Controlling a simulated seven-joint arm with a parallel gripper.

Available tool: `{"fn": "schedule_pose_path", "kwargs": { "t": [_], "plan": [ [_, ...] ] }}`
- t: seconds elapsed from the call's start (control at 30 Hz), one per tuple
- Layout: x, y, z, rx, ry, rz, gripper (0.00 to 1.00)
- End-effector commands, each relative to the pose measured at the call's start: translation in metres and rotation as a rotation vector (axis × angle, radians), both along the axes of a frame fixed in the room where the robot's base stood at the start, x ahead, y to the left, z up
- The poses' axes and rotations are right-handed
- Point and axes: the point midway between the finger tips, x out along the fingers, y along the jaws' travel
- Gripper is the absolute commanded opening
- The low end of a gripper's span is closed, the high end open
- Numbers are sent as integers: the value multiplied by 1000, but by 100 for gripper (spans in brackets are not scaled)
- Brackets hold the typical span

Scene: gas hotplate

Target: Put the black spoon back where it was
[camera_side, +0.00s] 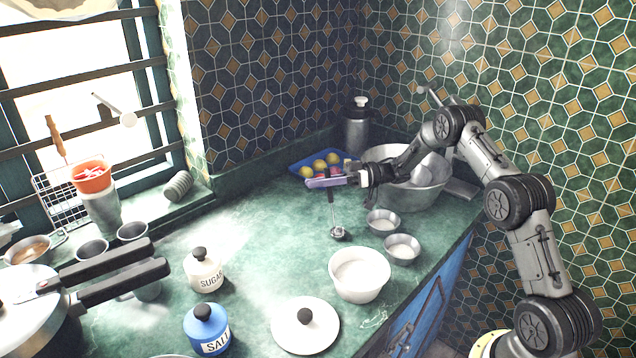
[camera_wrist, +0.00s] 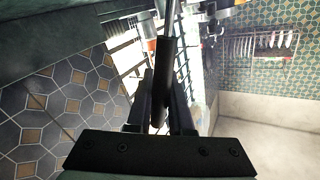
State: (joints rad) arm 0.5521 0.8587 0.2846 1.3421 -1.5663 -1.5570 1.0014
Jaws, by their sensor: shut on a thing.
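My gripper (camera_side: 332,182) is over the middle back of the green counter, reaching in from the right. It is shut on the dark handle of a long utensil, taken to be the black spoon (camera_side: 334,211). The spoon hangs nearly upright below the fingers on a thin metal shaft. Its small metallic head is close to the counter; I cannot tell whether it touches. In the wrist view, the black handle (camera_wrist: 166,72) sits between my two dark fingers, with the bright shaft beyond it.
Two small metal bowls (camera_side: 383,222) and a white bowl (camera_side: 359,276) stand right of the spoon. A large metal basin (camera_side: 425,192) and a blue fruit tray (camera_side: 298,166) are behind. Sugar (camera_side: 203,272) and salt (camera_side: 206,329) jars stand left. Counter left of the spoon is clear.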

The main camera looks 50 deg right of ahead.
Motion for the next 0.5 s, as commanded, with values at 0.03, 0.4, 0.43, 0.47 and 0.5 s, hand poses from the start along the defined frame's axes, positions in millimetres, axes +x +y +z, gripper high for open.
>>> {"fn": "schedule_pose_path", "kwargs": {
  "t": [0.03, 0.4, 0.43, 0.47, 0.5],
  "plan": [
    [0, 0, -2, 1, 1, 0, 0],
    [0, 0, -2, 1, 1, 0, 49],
    [0, 0, -2, 1, 1, 0, 49],
    [0, 0, -2, 1, 1, 0, 49],
    [0, 0, -2, 1, 1, 0, 49]
  ]
}}
